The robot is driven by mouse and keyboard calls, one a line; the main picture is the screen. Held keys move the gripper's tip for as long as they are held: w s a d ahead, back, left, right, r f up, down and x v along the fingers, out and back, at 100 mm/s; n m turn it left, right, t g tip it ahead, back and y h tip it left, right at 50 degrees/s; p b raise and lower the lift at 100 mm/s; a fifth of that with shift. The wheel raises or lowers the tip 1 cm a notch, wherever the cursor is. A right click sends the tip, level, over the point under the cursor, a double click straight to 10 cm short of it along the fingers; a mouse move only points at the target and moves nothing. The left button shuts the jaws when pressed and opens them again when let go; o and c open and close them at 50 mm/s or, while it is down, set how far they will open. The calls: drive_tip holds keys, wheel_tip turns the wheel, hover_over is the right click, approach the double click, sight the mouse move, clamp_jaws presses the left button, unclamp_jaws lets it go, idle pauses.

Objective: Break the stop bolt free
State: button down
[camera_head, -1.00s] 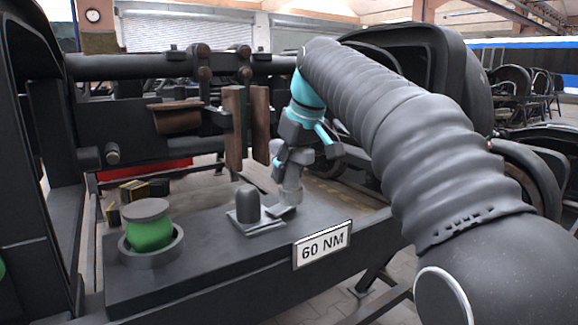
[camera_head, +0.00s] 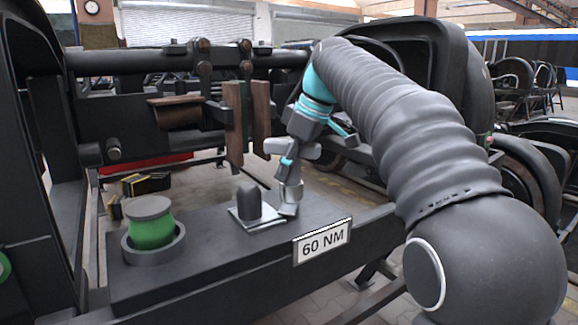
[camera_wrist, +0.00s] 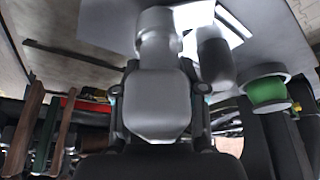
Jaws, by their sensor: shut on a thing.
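My gripper (camera_wrist: 157,105) is shut on a grey tool (camera_wrist: 155,92) with a rounded block body and a cylindrical nose. In the head view the tool (camera_head: 290,190) points down to the dark bench top, its lower end just right of a bright square plate. A dark dome-topped post (camera_head: 248,200) stands upright on that plate (camera_head: 262,223); the post also shows beside the tool nose in the wrist view (camera_wrist: 215,62). I cannot make out a separate bolt head; the tool's end hides what is under it. I cannot tell whether it touches the bench.
A green cylinder with a grey cap (camera_head: 150,232) sits in a round ring at the bench's left. A "60 NM" sign (camera_head: 322,241) is on the front edge. Brown upright slabs (camera_head: 235,125) and a dark frame stand behind. Small boxes (camera_head: 146,184) lie back left.

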sight(287, 141)
drive_tip(key=shift+r, duration=0.1)
drive_tip(key=shift+r, duration=2.95)
